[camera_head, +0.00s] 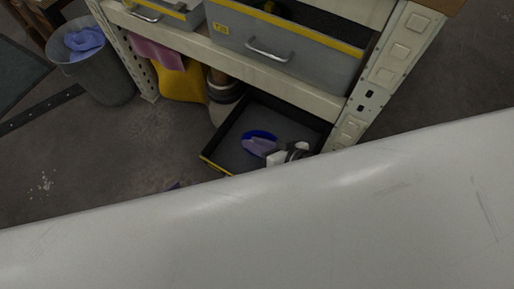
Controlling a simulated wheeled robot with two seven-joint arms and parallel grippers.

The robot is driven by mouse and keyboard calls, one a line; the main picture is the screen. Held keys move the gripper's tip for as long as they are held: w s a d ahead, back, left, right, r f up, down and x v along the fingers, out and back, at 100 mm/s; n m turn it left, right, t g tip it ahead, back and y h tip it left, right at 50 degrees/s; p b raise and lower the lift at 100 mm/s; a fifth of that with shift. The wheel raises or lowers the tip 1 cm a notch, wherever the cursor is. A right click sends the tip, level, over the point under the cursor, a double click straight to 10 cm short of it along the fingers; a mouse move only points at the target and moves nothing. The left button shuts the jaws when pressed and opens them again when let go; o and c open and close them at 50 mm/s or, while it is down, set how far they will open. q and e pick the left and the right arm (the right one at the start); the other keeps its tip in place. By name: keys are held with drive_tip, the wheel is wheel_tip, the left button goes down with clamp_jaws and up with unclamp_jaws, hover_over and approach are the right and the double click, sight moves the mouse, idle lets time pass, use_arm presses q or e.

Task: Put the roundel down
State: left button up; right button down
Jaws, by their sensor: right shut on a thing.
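The roundel (258,145), a blue-rimmed disc with a lavender middle, shows small and tilted over a dark, shallow tray (231,138) at the foot of the shelf unit. My right gripper (278,157), white and dark, is at the roundel's right edge and is shut on it. I cannot tell whether the roundel touches the tray floor. The rest of my right arm is hidden behind the pale foreground. My left gripper is not in view.
The cream shelf unit (290,93) holds grey drawers (285,47) with yellow edges. A yellow container (181,84) and a pot (224,103) stand left of the tray. A grey bin (103,79) with blue cloth stands farther left. The concrete floor (120,160) between is mostly clear.

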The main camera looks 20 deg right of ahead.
wheel_tip(320, 180, down, 3)
drive_tip(key=shift+r+b, duration=0.1)
drive_tip(key=shift+b, duration=0.45)
wheel_tip(320, 180, down, 2)
drive_tip(key=shift+f+b, duration=0.25)
drive_tip(key=shift+b, duration=0.6)
drive_tip(key=shift+f, duration=0.3)
drive_tip(key=shift+r, duration=0.15)
drive_tip(key=shift+f, duration=0.2)
drive_tip(key=c, duration=1.7)
unclamp_jaws()
use_arm(q)
drive_tip(key=shift+w+d+r+h, duration=0.15)
drive_tip(key=shift+d+r+h, duration=0.15)
drive_tip(key=shift+d, duration=0.25)
drive_tip(key=shift+w+d+r+h, duration=0.2)
drive_tip(key=shift+d+h, duration=0.1)
drive_tip(key=shift+d, duration=0.25)
use_arm(e)
drive_tip(key=shift+o, duration=0.2)
drive_tip(key=shift+r, duration=0.1)
